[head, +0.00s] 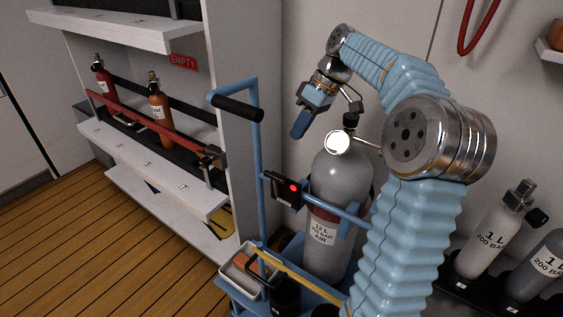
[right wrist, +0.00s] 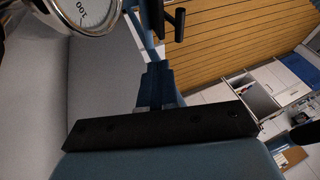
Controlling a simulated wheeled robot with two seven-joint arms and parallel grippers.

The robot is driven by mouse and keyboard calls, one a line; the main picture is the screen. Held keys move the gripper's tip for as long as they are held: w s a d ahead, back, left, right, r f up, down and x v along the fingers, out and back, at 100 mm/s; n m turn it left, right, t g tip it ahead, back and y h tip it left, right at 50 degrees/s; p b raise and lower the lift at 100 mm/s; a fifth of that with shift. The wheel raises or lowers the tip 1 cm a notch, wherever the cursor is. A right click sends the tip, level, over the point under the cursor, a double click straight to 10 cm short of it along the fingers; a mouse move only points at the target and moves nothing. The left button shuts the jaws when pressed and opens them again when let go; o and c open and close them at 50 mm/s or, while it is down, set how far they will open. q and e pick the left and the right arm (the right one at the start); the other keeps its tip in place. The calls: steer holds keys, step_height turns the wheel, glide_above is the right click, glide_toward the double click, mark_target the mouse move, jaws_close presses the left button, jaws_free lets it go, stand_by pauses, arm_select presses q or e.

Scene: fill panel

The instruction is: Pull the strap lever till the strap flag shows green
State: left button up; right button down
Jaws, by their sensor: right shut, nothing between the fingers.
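A large grey cylinder (head: 341,165) labelled 12 L air stands upright on a blue trolley. A blue strap bar (head: 338,209) crosses its front. At the bar's left end is a black box (head: 283,191) with a red round flag (head: 293,188). I cannot clearly tell the strap lever from the box. My right gripper (head: 299,126) is shut and empty, pointing down, above the box and left of the cylinder's top. In the right wrist view its fingers (right wrist: 155,85) are together beside the cylinder (right wrist: 80,90). My left gripper is not in view.
A round gauge (head: 338,142) sits at the cylinder's top, close to my right gripper. The trolley handle (head: 237,107) rises at the left. A shelf with red and orange bottles (head: 159,112) stands behind. Smaller grey cylinders (head: 494,236) stand at the right. My right arm covers part of the trolley.

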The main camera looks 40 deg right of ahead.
mark_target(276, 187)
steer(key=shift+w+a+f+b, duration=0.1)
steer(key=shift+a+f+b, duration=0.05)
steer(key=shift+a+f, duration=0.9)
steer(key=shift+s+a+f+b, duration=0.15)
steer(key=shift+a+f, duration=0.65)
steer(key=shift+f, duration=0.55)
steer(key=shift+w+a+f+b, duration=0.15)
steer(key=shift+a+f, duration=0.75)
steer(key=shift+f, duration=0.3)
steer(key=shift+a, duration=0.15)
steer(key=shift+a+h+b, duration=0.2)
steer(key=shift+h+b, duration=0.1)
